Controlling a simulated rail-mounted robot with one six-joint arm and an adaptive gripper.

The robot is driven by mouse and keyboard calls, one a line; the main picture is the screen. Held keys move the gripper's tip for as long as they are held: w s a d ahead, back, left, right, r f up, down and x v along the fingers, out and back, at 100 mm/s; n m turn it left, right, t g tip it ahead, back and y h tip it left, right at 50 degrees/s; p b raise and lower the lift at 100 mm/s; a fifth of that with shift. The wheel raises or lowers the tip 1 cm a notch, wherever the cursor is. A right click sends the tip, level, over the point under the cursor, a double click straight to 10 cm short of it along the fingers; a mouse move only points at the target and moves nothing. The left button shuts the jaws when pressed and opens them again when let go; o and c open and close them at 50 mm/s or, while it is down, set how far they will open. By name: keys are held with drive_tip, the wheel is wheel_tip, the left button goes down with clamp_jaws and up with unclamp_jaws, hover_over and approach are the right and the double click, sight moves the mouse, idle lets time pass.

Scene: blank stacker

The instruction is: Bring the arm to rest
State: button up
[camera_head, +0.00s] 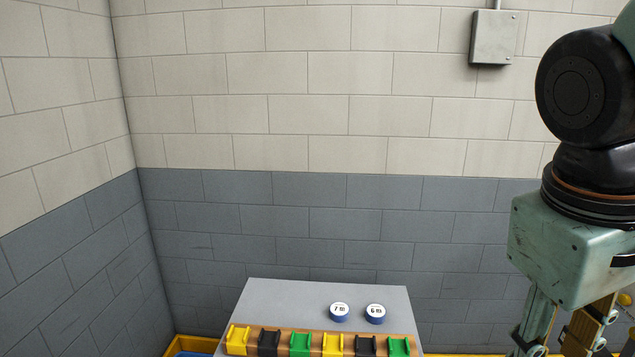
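My arm hangs down at the right edge. Its black wrist joint is above a pale green gripper body. My gripper (563,345) points down at the lower right, to the right of the grey table (275,298) and apart from it. Its finger linkages run to the bottom edge, where the fingertips are cut off. I cannot tell whether it is open or shut, or whether it holds anything. Two blue round blanks with white numbered tops, a left one (339,312) and a right one (375,314), stand side by side on the table, apart from my gripper.
A wooden strip with yellow, black and green holders (300,344) runs along the table's front. A yellow-edged bin (195,343) shows at the lower left. Walls stand behind and at left; a grey box (493,38) hangs on the back wall. Space above the table is clear.

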drive_tip(key=s+a+r+m+t+y, duration=0.2)
drive_tip(key=s+a, duration=0.1)
drive_tip(key=a, duration=0.5)
drive_tip(key=shift+s+a+t+y, duration=0.2)
drive_tip(key=shift+s+t+y, duration=0.1)
drive_tip(key=shift+s+t, duration=0.1)
